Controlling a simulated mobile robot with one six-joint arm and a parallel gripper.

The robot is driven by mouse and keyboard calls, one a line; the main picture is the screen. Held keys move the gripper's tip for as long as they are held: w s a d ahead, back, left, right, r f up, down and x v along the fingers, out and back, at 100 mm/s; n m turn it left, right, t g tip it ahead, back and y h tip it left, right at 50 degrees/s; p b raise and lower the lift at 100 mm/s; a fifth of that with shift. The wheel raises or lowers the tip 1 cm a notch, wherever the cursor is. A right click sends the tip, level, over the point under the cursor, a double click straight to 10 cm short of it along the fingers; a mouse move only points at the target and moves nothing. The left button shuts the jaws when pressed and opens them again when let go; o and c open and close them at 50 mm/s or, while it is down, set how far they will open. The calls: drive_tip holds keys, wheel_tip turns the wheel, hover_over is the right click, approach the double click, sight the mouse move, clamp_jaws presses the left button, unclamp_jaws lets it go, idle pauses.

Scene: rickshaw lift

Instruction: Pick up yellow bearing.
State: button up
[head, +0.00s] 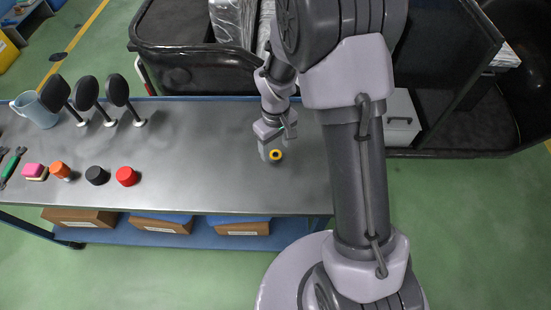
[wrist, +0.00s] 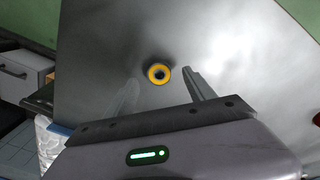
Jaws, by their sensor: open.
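The yellow bearing (head: 275,154) is a small yellow ring with a dark centre, on the grey tabletop near its right end. In the wrist view the yellow bearing (wrist: 159,74) lies just beyond the fingertips, roughly between their lines. My gripper (head: 268,150) is beside it, pointing down. In the wrist view my gripper (wrist: 160,85) has its two fingers spread apart with nothing between them.
The grey table (head: 200,180) also holds a red cap (head: 126,176), a black cap (head: 97,175), an orange item (head: 60,170), a pink block (head: 34,171), several black round mirrors (head: 86,91) and a blue jug (head: 36,110), all to the left. The surface around the bearing is clear.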

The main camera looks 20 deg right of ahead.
sight(275, 152)
wheel_tip(275, 152, down, 3)
drive_tip(key=shift+w+f+b, duration=0.1)
drive_tip(key=shift+b, duration=0.3)
drive_tip(key=shift+r, duration=0.25)
drive_tip(key=shift+c, duration=0.4)
clamp_jaws()
drive_tip(key=shift+r, duration=0.1)
